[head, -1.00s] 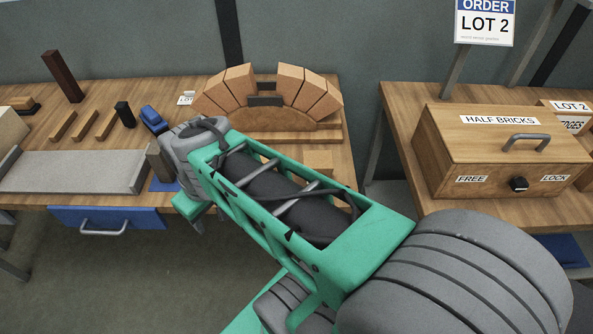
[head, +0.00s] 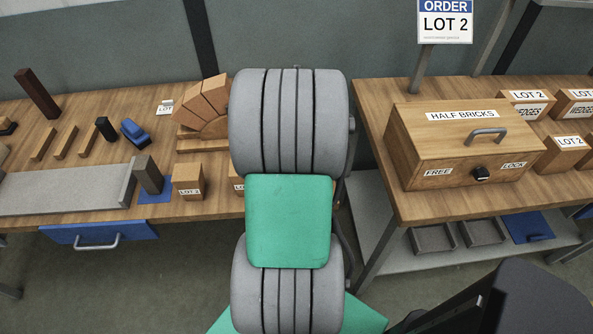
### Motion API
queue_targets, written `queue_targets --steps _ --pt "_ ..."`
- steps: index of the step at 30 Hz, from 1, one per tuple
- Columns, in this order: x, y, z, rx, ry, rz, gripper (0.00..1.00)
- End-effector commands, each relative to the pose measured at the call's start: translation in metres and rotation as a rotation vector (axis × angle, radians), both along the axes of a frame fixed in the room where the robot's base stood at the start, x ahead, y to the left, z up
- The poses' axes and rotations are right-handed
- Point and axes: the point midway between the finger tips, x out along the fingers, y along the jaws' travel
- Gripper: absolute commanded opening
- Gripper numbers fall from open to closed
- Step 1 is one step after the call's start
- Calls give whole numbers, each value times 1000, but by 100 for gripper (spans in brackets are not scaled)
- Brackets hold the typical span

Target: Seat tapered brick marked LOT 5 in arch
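The brick arch (head: 207,98) stands on the left bench. My own arm covers its right half and the crown, so I cannot see the gap. A tapered brick (head: 188,181) with a small label that seems to read LOT 2 sits near the bench's front edge. Another labelled brick (head: 237,185) is mostly hidden behind my arm. I see no brick that reads LOT 5. The order sign (head: 446,23) reads LOT 2. My gripper is not in view; only arm links show.
A dark block (head: 149,173) stands on a blue mat (head: 155,196) beside a grey slab (head: 65,188). A gap separates the benches.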

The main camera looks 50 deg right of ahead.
Motion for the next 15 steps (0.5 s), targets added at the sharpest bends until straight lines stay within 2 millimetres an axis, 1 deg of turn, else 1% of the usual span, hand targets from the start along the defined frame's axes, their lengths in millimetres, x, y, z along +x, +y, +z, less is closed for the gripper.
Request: queue_targets --steps 1,3,8,15 --pt "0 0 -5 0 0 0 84" --pt "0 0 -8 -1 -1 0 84" --pt "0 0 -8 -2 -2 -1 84" --pt "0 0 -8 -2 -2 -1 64"
